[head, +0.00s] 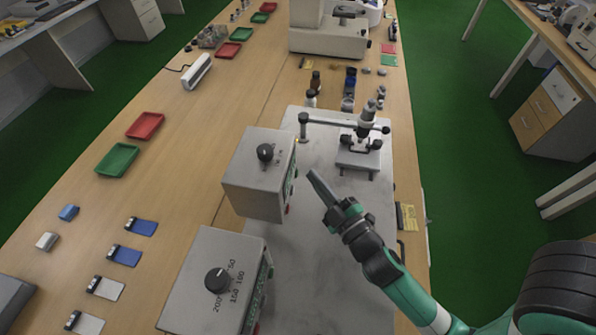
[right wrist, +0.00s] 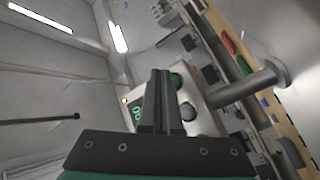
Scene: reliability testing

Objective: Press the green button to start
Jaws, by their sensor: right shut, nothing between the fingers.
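My right gripper (head: 313,176) is shut and empty, beside the right-hand face of a grey control box (head: 255,180) with a black dial on top. A small gap shows between fingertips and box in the head view. In the right wrist view the shut fingers (right wrist: 160,74) point at the box face. A round green button (right wrist: 176,80) shows just right of the fingertips. Another round button (right wrist: 188,112) sits beside the fingers; its colour is unclear. Green digits (right wrist: 138,111) show left of the fingers. Contact with the button cannot be told. My left gripper is not in view.
A second grey box (head: 200,275) with a dial stands nearer the front. A metal test stand (head: 360,150) is on the grey plate (head: 330,270) behind the gripper. Red (head: 145,125) and green (head: 118,160) trays lie on the left of the bench.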

